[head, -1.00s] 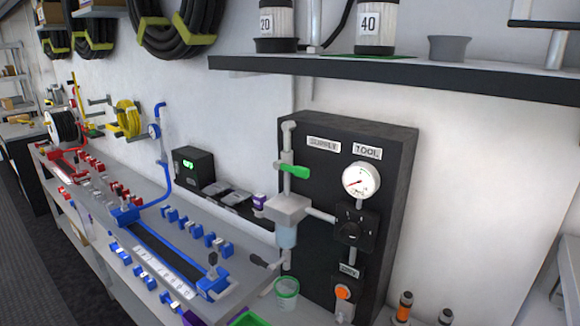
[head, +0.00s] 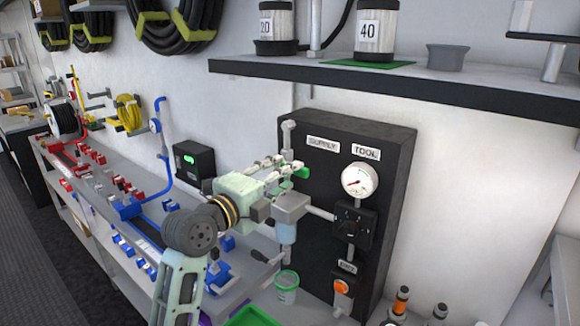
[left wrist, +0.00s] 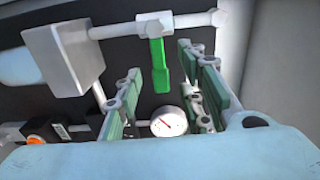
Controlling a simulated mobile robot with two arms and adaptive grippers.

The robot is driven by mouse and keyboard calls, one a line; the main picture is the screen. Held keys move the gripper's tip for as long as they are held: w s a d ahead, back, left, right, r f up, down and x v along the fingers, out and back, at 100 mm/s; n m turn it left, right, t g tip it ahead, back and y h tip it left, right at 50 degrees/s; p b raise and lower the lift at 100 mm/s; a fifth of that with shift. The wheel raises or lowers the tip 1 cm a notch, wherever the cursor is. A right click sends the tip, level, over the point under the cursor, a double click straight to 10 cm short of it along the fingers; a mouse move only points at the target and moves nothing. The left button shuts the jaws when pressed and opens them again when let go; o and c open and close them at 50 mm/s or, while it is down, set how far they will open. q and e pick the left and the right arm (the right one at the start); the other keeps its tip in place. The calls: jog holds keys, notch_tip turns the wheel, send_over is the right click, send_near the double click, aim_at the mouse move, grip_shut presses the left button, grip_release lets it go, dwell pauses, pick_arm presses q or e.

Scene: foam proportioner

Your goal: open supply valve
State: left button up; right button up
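The supply valve's green handle (head: 302,172) is on the light vertical pipe (head: 288,135) of the black panel (head: 395,150), below the SUPPLY label (head: 322,145). In the left wrist view the green handle (left wrist: 158,65) sticks out crosswise to the pipe. My left gripper (head: 284,165) is at the valve and partly covers it. In the left wrist view its fingers (left wrist: 160,85) are open, one on each side of the handle, with visible gaps. Contact cannot be seen. My right gripper is not in view.
A grey filter block (head: 291,207) with a clear bowl sits just below the handle. A pressure gauge (head: 360,180) and black regulator (head: 353,229) are to the right. A shelf (head: 450,78) overhangs the panel. A green-white cup (head: 287,287) stands below.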

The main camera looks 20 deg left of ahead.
pick_arm(q)
jog(key=shift+p+x, duration=0.4)
jog(key=shift+x, duration=1.05)
jog(key=shift+c, duration=0.5)
grip_shut()
